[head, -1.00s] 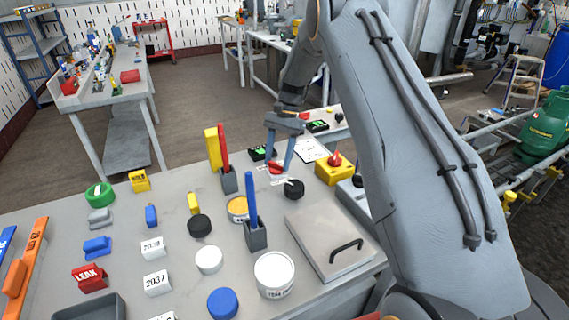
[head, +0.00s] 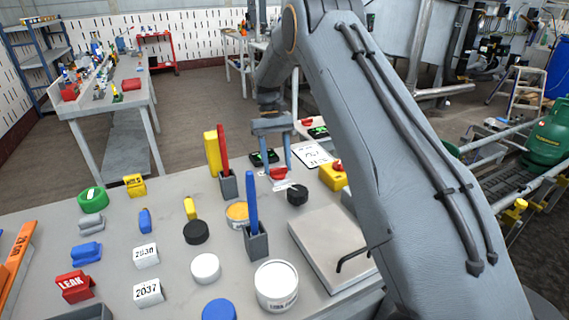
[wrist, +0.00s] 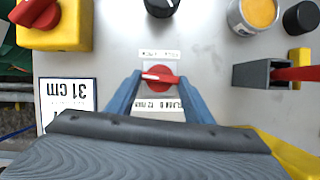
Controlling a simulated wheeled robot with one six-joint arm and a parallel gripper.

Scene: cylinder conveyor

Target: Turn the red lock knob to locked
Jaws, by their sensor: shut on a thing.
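The red knob (head: 278,173) sits on a small pale plate with printed label strips at the back of the grey bench. In the wrist view the red knob (wrist: 160,77) has its bar lying almost across the picture, left to right. My gripper (head: 279,170) reaches down over it, one blue-grey finger on each side. In the wrist view my gripper (wrist: 160,82) is shut on the knob, with the fingertips at the two ends of its bar. I cannot read which label it points to.
A yellow box with a red switch (head: 334,177) stands close to the right. A black knob (head: 297,194) is just in front. A grey holder with a blue tool (head: 256,239) and a tin (head: 238,214) stand nearer. A flat metal lid with handle (head: 330,243) lies front right.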

